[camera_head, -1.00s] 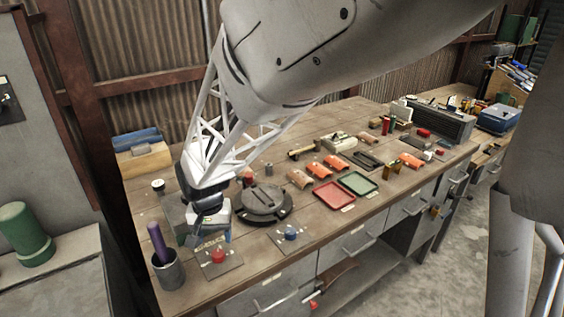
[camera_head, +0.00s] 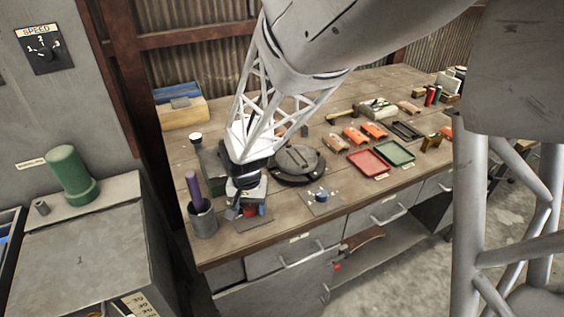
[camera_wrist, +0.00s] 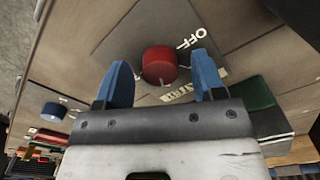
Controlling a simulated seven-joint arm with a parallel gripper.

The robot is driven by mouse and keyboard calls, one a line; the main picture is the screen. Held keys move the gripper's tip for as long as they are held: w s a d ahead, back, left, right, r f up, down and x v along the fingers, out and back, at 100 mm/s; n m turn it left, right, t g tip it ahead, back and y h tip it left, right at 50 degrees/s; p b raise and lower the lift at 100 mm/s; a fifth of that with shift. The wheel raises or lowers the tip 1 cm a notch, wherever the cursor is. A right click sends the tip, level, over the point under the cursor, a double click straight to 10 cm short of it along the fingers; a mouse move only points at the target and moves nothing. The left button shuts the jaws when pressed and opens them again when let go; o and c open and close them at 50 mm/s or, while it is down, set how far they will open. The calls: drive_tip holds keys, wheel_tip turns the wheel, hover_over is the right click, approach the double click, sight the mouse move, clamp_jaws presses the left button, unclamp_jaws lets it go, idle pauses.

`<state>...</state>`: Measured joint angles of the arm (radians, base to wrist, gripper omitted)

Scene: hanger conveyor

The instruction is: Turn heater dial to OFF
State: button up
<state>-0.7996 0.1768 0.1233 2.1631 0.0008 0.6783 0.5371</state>
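The heater dial is a red round knob on a dark plate, seen in the wrist view (camera_wrist: 160,65) and partly covered by my gripper in the head view (camera_head: 250,211). White OFF lettering (camera_wrist: 190,38) is on the plate to the knob's upper right in the wrist view. A label (camera_wrist: 182,93), partly hidden by a finger, lies below the knob. My gripper (camera_wrist: 161,66) is open, its blue fingers to the left and right of the knob with visible gaps. Height over the plate is hard to tell. My gripper also shows in the head view (camera_head: 247,203).
A blue dial (camera_head: 320,195) sits on a plate to the right. A grey cup (camera_head: 203,222) with a purple-handled item stands close left. A round dark metal piece (camera_head: 297,164) lies behind. Red (camera_head: 368,163) and green (camera_head: 394,153) trays lie farther right.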

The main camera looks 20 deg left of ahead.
drive_tip(key=c, duration=0.9)
drive_tip(key=shift+o, duration=0.2)
drive_tip(key=shift+n, duration=0.4)
drive_tip(key=n, duration=0.9)
drive_tip(key=shift+n, duration=0.4)
drive_tip(key=n, duration=1.3)
drive_tip(key=shift+n, duration=0.3)
